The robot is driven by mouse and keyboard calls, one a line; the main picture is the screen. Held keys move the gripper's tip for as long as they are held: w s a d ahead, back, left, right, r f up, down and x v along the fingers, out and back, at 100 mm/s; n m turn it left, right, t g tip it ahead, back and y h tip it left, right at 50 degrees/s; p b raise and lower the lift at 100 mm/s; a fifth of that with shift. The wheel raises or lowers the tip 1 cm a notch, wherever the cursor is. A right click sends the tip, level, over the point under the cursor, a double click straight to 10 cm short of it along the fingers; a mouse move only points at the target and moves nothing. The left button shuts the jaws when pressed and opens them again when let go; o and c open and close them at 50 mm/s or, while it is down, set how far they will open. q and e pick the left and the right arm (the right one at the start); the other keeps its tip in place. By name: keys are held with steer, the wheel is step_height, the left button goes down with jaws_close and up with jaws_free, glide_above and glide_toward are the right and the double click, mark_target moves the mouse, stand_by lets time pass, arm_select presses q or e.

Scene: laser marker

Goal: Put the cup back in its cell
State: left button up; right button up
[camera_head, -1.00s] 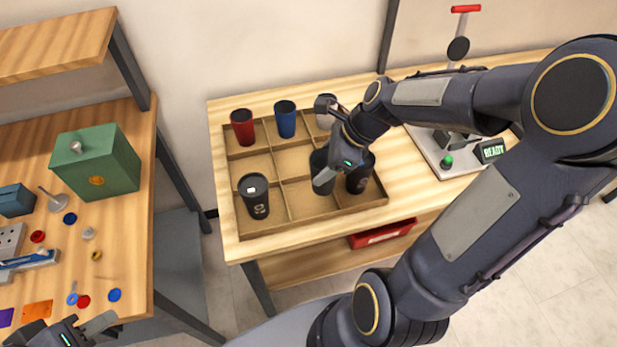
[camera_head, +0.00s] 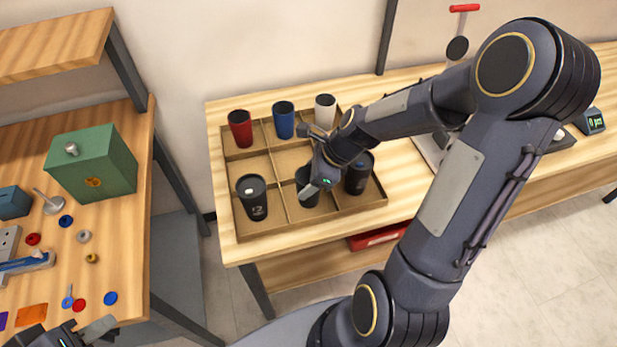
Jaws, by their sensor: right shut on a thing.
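The tray (camera_head: 262,235) on the wooden table has two rows of cells. My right gripper (camera_head: 312,167) is shut on a dark cup (camera_head: 306,196) at the front middle cell. The cup is partly hidden by the gripper, and I cannot tell whether its base touches the tray floor. A black marked cup (camera_head: 254,199) stands in the front left cell and another dark cup (camera_head: 358,176) in the front right cell. My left gripper (camera_head: 88,334) is at the bottom left edge, mostly cut off, away from the tray.
My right arm passes over the table's right side, covering part of the marker machine (camera_head: 430,150). A side bench holds a green box (camera_head: 95,165) and small parts.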

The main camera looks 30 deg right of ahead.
steer(key=o, duration=0.7)
steer(key=shift+c, duration=0.2)
steer(key=shift+r, duration=0.2)
steer(key=p+v, duration=0.2)
steer(key=v, duration=0.9)
steer(key=s+a+r+n, duration=0.1)
steer(key=s+n, duration=0.3)
steer(key=n, duration=0.4)
steer(key=s+a+r+n+t, duration=0.1)
steer(key=s+a+n, duration=0.3)
steer(key=n, duration=0.3)
steer(key=s+a+r+n+t+h, duration=0.1)
steer(key=s+a+r+n, duration=0.1)
steer(key=s+n, duration=0.3)
steer(key=a+n, duration=0.1)
steer(key=n, duration=0.2)
steer(key=shift+s+a+n, duration=0.25)
steer(key=shift+s+n, duration=0.05)
steer(key=shift+s, duration=0.05)
steer(key=shift+r, duration=0.15)
